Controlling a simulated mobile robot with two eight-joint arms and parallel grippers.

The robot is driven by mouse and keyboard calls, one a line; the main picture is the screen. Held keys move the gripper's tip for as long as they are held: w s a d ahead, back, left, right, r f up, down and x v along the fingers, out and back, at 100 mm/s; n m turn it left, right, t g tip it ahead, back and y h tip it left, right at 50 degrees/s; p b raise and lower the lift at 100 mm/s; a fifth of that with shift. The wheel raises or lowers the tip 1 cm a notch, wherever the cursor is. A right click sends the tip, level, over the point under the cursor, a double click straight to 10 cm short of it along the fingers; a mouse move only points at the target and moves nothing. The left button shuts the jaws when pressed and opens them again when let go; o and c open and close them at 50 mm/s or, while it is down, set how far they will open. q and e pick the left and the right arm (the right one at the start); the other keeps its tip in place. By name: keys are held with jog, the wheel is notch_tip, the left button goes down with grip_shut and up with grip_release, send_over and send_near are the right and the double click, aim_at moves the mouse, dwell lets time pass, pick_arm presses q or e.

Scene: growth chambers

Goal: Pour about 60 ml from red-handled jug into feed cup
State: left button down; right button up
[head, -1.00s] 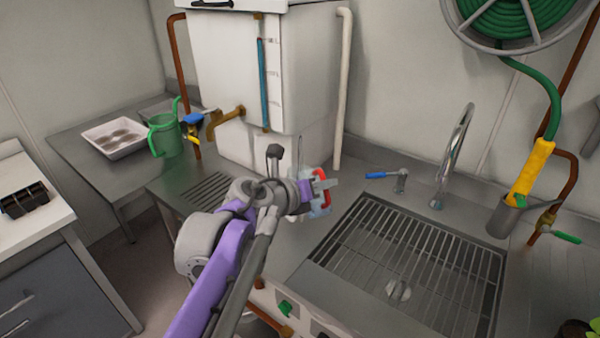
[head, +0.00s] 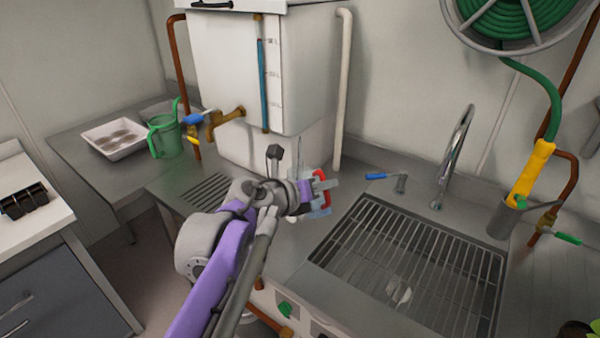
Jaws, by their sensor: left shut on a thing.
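My left gripper (head: 326,185) is over the counter just left of the sink and is shut on the red-handled jug (head: 321,208). The jug's red handle shows at the fingers, and part of its clear body shows below them. My wrist hides much of the jug, so I cannot tell its tilt or its level. A small white shape (head: 292,219) shows just below my wrist; I cannot tell whether it is the feed cup. My right gripper is not in view.
The sink with its grate (head: 410,262) lies to the right, with a tall tap (head: 455,150) behind it. A white tank (head: 240,75) with a brass tap (head: 225,118) stands behind my arm. A green jug (head: 165,137) and a white tray (head: 114,138) are at the left.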

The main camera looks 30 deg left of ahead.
aim_at(329, 204)
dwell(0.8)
pick_arm(q)
jog(key=shift+s+d+f, duration=0.1)
jog(key=shift+d+f, duration=0.1)
jog(key=shift+f, duration=0.1)
jog(key=shift+s+d+f+m+t+y+p, duration=0.25)
jog(key=shift+s+d+m+t, duration=0.15)
jog(key=shift+d, duration=0.1)
jog(key=shift+s+d+f+m+t+y+p, duration=0.1)
jog(key=shift+s+d+m+t+y+p, duration=0.1)
jog(key=shift+s+d+m+t, duration=0.2)
jog(key=shift+s+d+f+m+t+y+p, duration=0.1)
jog(key=shift+s+d+f+m+t+p, duration=0.45)
jog(key=shift+p, duration=0.7)
jog(key=shift+s+d+f+m+t+y+p, duration=0.1)
jog(key=shift+s+d+f+m+t+p, duration=0.1)
jog(key=shift+d+f+m+t+p, duration=0.8)
jog(key=shift+s+d+f+m+g+y+p, duration=0.15)
jog(key=shift+s+f+m+p, duration=0.35)
jog(key=shift+p, duration=1.05)
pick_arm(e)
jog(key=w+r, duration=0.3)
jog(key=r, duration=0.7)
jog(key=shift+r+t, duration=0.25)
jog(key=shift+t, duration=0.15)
pick_arm(q)
jog(key=shift+w, duration=0.1)
